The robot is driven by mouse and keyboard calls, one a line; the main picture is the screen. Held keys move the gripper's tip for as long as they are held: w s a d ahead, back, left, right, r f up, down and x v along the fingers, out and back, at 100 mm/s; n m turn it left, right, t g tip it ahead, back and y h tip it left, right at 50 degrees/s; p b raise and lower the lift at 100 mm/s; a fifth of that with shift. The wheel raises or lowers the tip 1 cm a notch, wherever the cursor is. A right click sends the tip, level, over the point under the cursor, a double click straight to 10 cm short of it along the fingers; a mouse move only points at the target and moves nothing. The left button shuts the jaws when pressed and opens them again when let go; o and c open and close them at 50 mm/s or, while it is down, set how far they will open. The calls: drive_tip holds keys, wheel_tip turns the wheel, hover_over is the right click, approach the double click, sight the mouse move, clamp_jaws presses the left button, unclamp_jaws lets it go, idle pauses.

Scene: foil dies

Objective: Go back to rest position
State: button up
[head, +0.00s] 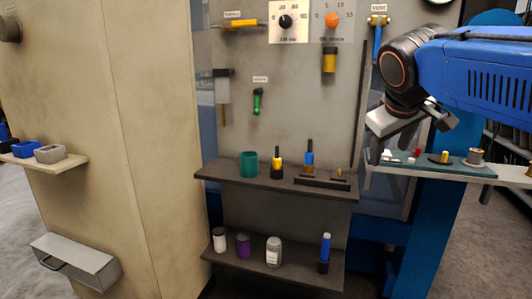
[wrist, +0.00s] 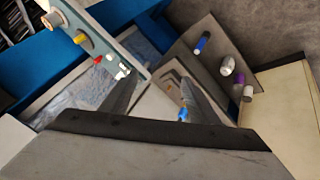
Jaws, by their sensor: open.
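My gripper (head: 410,122) is at the right in the head view, on my blue arm, above and in front of the right-hand shelf. In the wrist view its two dark fingers (wrist: 160,98) stand apart with nothing held between them. The fingers point down toward the shelves, and a blue-topped tool (wrist: 182,115) shows beyond the right finger. In the head view the fingertips are partly hidden by the gripper body.
The right shelf (head: 415,165) holds small white, red and brass pieces close below my gripper. The upper dark shelf (head: 225,175) carries a green cup (head: 249,164) and upright tools. The lower shelf (head: 300,280) holds several bottles. A beige cabinet (head: 140,100) stands left.

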drive_tip(key=s+f+m+g+y, duration=0.1)
drive_tip(key=s+f, duration=0.9)
drive_tip(key=f, duration=0.3)
drive_tip(key=s+f+m+g+y, duration=0.1)
drive_tip(key=s+f+m+y, duration=0.1)
drive_tip(key=s+f, duration=0.8)
wheel_tip(320, 180, down, 4)
drive_tip(key=shift+s+f+m, duration=0.15)
drive_tip(key=shift+s+m, duration=0.1)
drive_tip(key=shift+m, duration=0.05)
